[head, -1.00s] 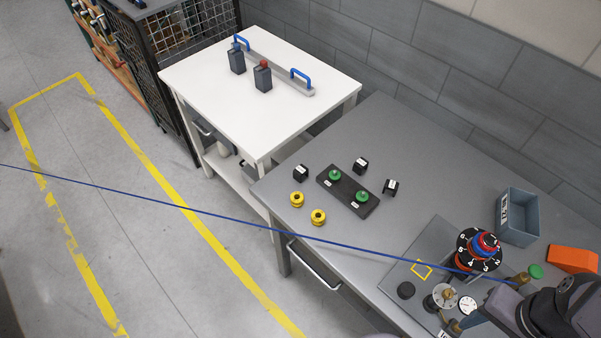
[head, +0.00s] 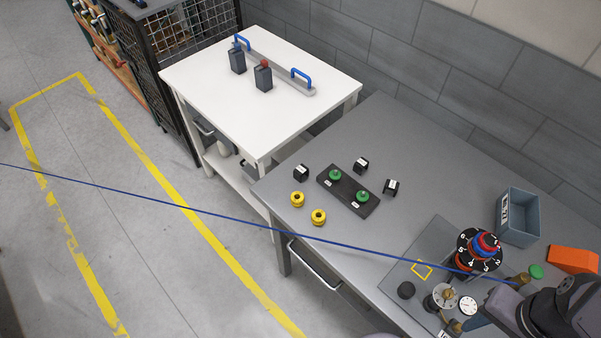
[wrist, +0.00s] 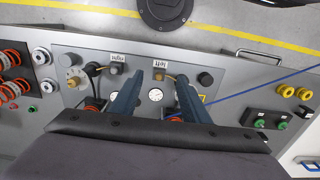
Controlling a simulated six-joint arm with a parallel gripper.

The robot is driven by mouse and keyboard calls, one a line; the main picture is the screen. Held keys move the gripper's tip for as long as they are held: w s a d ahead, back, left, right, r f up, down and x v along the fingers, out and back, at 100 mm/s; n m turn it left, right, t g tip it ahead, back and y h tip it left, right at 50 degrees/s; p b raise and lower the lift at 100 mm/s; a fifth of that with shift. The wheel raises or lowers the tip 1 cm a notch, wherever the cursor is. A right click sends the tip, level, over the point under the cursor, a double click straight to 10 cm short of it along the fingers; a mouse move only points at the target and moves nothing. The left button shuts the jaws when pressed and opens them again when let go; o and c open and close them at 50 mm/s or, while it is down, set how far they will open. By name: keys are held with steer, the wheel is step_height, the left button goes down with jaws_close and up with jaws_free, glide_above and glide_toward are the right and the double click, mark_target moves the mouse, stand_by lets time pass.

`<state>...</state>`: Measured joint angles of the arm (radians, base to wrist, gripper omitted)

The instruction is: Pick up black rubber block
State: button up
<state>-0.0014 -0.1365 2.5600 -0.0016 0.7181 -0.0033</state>
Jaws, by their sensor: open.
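Several small black blocks with white labels (head: 361,165) stand around a dark plate with green knobs (head: 349,190) on the grey bench. I cannot tell which of these is rubber. Nothing is held. In the head view my fingertips are hidden.
A numbered dial stack (head: 480,250), a grey bin (head: 518,218) and an orange block (head: 573,259) crowd the bench's right side. Yellow knobs (head: 318,217) stand near the front edge. A blue line crosses the scene. The bench's back middle is clear.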

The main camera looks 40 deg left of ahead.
steer(key=m+y+b, duration=1)
steer(key=m+b, duration=0.2)
steer(key=b, duration=0.7)
glide_toward(305, 173)
steer(key=shift+g, duration=0.3)
steer(key=d, duration=0.4)
steer(key=d+f, duration=0.1)
steer(key=d, duration=0.4)
steer(key=d+f, duration=0.1)
steer(key=d, duration=0.3)
steer(key=shift+s+d, duration=0.1)
steer(key=shift+d, duration=0.05)
steer(key=a+m+y+b, duration=0.1)
steer(key=a, duration=0.3)
steer(key=a+f+m+y+b, duration=0.1)
steer(key=a+m+b, duration=0.1)
steer(key=a, duration=0.3)
steer(key=a+f+m+y+b, duration=0.1)
steer(key=a+m+b, duration=0.1)
steer(key=a, duration=0.3)
steer(key=shift+a, duration=0.1)
steer(key=shift+a+m+y+b, duration=0.3)
steer(key=shift+a, duration=0.2)
steer(key=shift+p+x, duration=1.35)
steer(key=shift+x, duration=2.25)
steer(key=shift+w+f, duration=0.1)
steer(key=shift+w, duration=0.15)
